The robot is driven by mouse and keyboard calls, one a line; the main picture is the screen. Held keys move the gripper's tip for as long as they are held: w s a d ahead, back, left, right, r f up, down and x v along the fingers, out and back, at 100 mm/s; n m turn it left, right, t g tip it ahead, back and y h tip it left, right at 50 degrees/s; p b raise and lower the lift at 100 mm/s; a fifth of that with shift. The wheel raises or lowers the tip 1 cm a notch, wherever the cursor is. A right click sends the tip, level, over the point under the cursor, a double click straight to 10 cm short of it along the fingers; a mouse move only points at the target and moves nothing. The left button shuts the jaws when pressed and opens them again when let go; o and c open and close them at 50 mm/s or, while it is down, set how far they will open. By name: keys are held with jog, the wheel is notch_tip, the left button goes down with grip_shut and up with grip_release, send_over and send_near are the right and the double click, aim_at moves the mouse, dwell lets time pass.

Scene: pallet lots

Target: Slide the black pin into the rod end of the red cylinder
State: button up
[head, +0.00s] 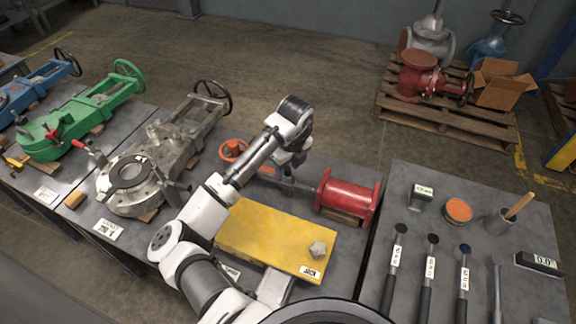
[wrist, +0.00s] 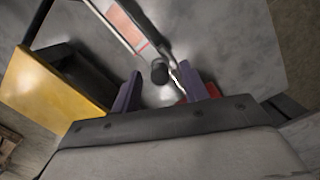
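The red cylinder (head: 348,195) lies on the grey bench right of my gripper, its grey rod (head: 298,186) pointing left toward the gripper. In the wrist view, a sliver of red (wrist: 202,92) shows behind the right finger. My gripper (head: 290,166) hangs over the rod end. Its two purple fingers stand apart in the wrist view (wrist: 160,88). The round dark end of the black pin (wrist: 160,72) shows between them at the rod end, with gaps on both sides. I cannot tell how deep the pin sits. In the head view the gripper hides the pin.
A yellow block (head: 262,235) with a small grey knob (head: 317,249) stands in front of the cylinder. A grey valve (head: 130,180) lies to the left. A gap separates the benches.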

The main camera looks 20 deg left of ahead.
notch_tip(320, 180, up, 14)
jog(key=d, duration=0.1)
jog(key=shift+s+d, duration=0.25)
jog(key=shift+s, duration=0.15)
jog(key=shift+f, duration=0.15)
dwell(0.5)
